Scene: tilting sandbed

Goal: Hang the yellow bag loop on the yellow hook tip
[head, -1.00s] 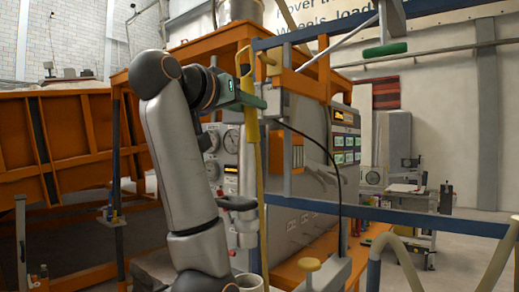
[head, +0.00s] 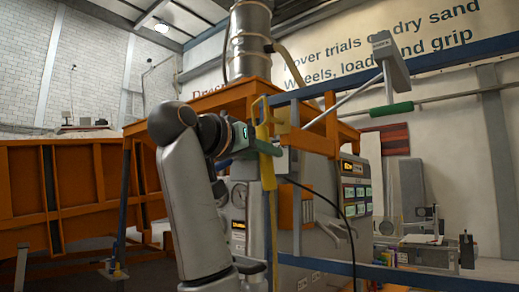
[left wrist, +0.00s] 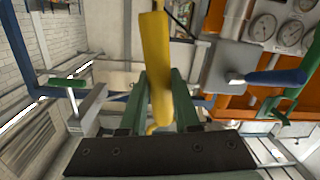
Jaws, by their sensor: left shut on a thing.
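The yellow bag loop (head: 267,170) is a long upright strap with a thicker sleeve. My left gripper (head: 262,148) is shut on it, and the loop passes between the fingers (left wrist: 160,100) in the left wrist view (left wrist: 155,50). The loop's upper end rises beside the blue beam. The bag is out of view. My right gripper is not in view.
A blue beam (head: 450,57) crosses above, with a grey hook arm (head: 390,65) and its green tip (head: 390,109) at right. An orange frame (head: 215,98) and a gauge cabinet stand behind. A black cable (head: 345,225) hangs right of the loop.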

